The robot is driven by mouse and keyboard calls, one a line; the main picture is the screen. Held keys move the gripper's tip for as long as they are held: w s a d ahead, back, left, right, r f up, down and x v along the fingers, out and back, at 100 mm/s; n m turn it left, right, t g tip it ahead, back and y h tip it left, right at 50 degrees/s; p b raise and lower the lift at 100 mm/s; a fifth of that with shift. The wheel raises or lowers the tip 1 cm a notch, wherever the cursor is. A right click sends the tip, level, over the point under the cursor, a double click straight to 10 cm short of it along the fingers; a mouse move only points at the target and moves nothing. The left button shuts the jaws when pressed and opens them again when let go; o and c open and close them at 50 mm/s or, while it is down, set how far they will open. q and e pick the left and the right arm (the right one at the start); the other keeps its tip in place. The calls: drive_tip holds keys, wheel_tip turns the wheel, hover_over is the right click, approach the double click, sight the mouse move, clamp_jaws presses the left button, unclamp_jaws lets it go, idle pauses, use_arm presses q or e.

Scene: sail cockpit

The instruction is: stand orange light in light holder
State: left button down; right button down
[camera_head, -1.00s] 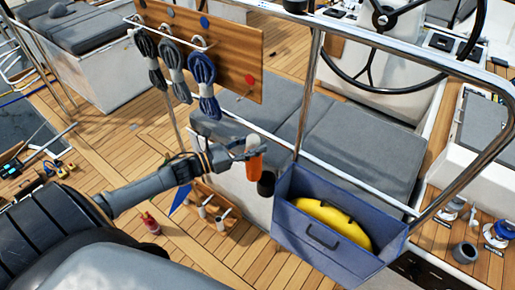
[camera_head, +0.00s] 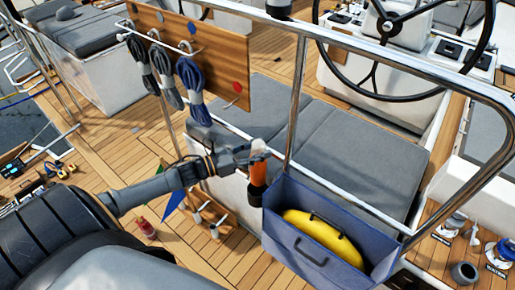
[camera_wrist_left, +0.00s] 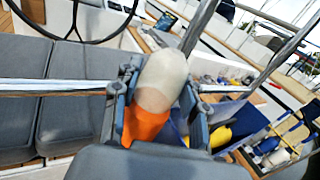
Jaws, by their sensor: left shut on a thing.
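The orange light (camera_head: 259,172) has an orange body and a pale rounded top, and stands roughly upright. My left gripper (camera_head: 255,159) is shut on it, and in the left wrist view the light (camera_wrist_left: 162,80) sits between the two fingers. The black light holder (camera_head: 256,195) is a dark cup beside the rail, next to the blue bin. The light's lower end is at or just above the holder's mouth; I cannot tell if it is inside. The holder is hidden in the wrist view. My right gripper is not in view.
A blue bin (camera_head: 283,245) with a yellow thing (camera_head: 325,232) stands just right of the holder. A steel rail post (camera_head: 297,100) rises close behind. A wooden board with rope coils (camera_head: 192,85) hangs to the upper left. Grey cushions (camera_head: 350,150) lie behind the rail.

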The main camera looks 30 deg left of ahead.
sight(257, 168)
use_arm(q)
wheel_tip(257, 168, down, 2)
drive_tip(key=shift+s+a+f+b, duration=0.1)
drive_tip(key=shift+s+a+b, duration=0.05)
drive_tip(key=shift+b, duration=0.65)
wheel_tip(257, 168, down, 6)
drive_tip(key=b, duration=0.6)
drive_tip(key=shift+f, duration=0.2)
drive_tip(key=c, duration=0.7)
unclamp_jaws()
drive_tip(key=shift+c, duration=0.2)
drive_tip(key=shift+o, duration=0.4)
drive_tip(key=shift+f, duration=0.1)
drive_tip(key=v, duration=1.2)
